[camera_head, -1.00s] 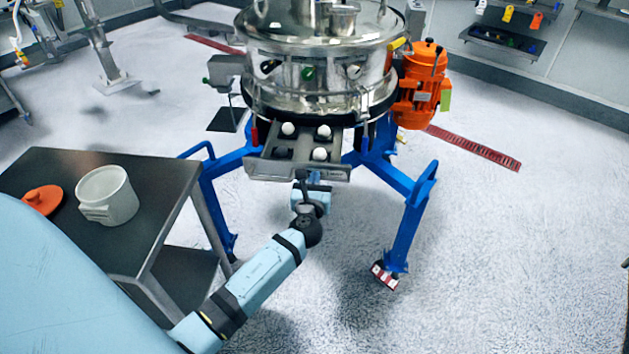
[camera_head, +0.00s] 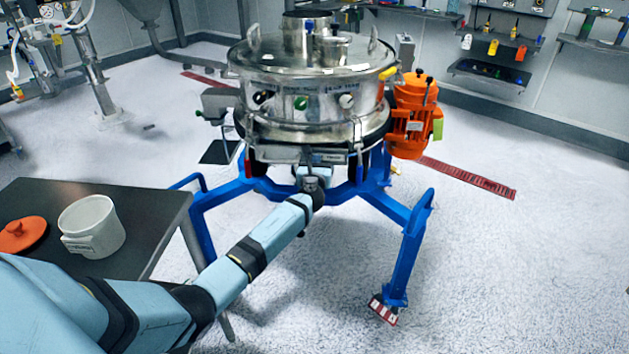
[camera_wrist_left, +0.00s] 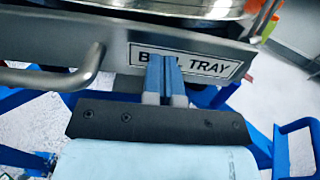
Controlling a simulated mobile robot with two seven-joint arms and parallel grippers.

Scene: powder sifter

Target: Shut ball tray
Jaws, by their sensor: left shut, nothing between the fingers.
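The ball tray (camera_head: 280,154) is in the lower front of the steel sifter (camera_head: 312,100). In the head view only its grey front panel shows, close against the sifter body, and no balls are visible. In the left wrist view the panel (camera_wrist_left: 110,40) carries a "BALL TRAY" label (camera_wrist_left: 207,66) and a curved metal handle (camera_wrist_left: 55,78) at left. My left gripper (camera_wrist_left: 168,58) is shut and empty, its blue fingertips in front of the label; they appear to touch the panel. In the head view my left gripper (camera_head: 316,168) is just below and in front of the panel. My right gripper is not in view.
The sifter stands on a blue leg frame (camera_head: 405,258). An orange motor (camera_head: 413,115) is at its right. A dark table (camera_head: 150,208) at left holds a white container (camera_head: 92,227) and an orange lid (camera_head: 22,234). The floor at right is mostly clear.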

